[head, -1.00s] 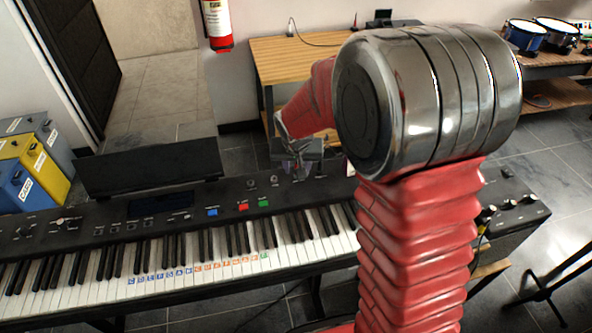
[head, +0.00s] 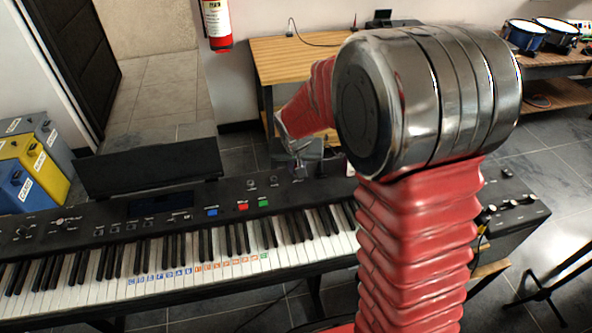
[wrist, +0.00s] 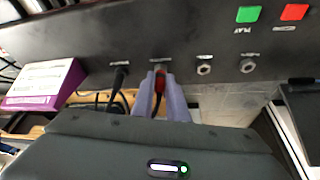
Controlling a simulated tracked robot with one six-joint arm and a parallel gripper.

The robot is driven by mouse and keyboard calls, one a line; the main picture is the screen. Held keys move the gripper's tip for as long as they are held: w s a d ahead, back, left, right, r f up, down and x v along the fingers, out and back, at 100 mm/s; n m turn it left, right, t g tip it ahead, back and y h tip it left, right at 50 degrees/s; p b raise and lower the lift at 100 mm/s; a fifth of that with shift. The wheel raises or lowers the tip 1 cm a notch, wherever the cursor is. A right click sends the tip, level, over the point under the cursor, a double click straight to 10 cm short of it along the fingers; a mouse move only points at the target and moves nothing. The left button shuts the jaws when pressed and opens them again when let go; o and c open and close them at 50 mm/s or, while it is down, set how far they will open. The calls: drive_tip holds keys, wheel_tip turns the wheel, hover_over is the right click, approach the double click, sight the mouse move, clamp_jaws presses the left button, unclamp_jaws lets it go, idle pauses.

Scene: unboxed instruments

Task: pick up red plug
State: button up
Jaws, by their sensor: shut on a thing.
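The red plug (wrist: 159,82) shows in the wrist view between the two grey-purple fingers of my gripper (wrist: 163,100). The fingers are shut on it. Its far end is at the socket in the black panel of the keyboard (wrist: 190,35); I cannot tell how deep it sits. In the head view my gripper (head: 300,160) is at the back edge of the keyboard, small and partly hidden by my arm, and the plug cannot be made out there.
A black plug (wrist: 120,76) with a cable sits just left of the red plug. Two empty metal jacks (wrist: 204,68) are to the right. A purple box (wrist: 48,84) stands at the left. A wooden table (head: 285,55) is behind the keyboard.

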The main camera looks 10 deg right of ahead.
clamp_jaws()
wheel_tip(320, 180, up, 10)
idle(0.6)
drive_tip(key=shift+s, duration=0.1)
idle(0.4)
